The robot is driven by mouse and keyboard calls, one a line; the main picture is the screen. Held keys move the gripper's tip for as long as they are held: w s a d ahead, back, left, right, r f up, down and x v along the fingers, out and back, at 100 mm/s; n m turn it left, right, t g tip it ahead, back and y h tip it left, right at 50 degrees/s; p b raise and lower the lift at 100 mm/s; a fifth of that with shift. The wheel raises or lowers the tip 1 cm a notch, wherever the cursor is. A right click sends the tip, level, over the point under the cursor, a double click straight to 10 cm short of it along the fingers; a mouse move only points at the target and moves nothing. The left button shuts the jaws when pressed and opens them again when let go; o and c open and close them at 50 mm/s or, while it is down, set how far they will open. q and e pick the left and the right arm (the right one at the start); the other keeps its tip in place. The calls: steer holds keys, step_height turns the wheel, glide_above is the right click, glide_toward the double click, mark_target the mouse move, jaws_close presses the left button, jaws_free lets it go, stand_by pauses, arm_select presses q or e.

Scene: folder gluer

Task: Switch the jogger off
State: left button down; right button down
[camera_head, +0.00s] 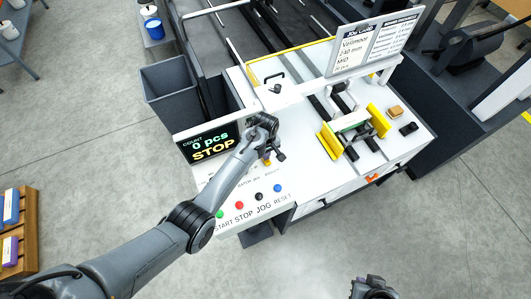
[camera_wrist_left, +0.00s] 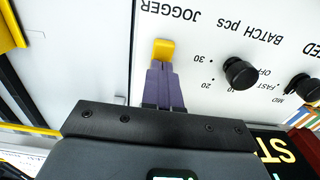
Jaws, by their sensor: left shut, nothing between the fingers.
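The jogger switch (camera_wrist_left: 164,48) is a small yellow lever beside the upside-down JOGGER label on the white panel in the left wrist view. In the head view it shows only as a bit of yellow (camera_head: 267,162) by the gripper. My left gripper (camera_head: 274,156) is over the panel. Its purple fingers (camera_wrist_left: 164,85) are shut and empty, their tips at the lever's near end. I cannot tell whether they touch it. The lever's base is partly hidden. My right gripper (camera_head: 372,289) shows only in part at the bottom edge, its fingers unclear.
Black knobs (camera_wrist_left: 240,73) sit beside the switch. A display (camera_head: 208,144) reads 0 pcs and STOP. Coloured buttons (camera_head: 257,196) line the panel's front. Yellow plates (camera_head: 330,142) stand on the white table to the right, and a grey bin (camera_head: 172,92) stands behind the display.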

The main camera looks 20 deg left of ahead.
arm_select(q)
steer(key=shift+r, duration=0.15)
steer(key=r+p, duration=0.4)
steer(key=p, duration=0.1)
steer(key=shift+w+a+r, duration=0.25)
steer(key=shift+w+r, duration=0.05)
step_height(320, 180, up, 9)
steer(key=w+a+b, duration=0.1)
steer(key=b, duration=0.1)
steer(key=shift+w+a, duration=0.15)
steer(key=shift+a, duration=0.05)
steer(key=shift+f, duration=0.15)
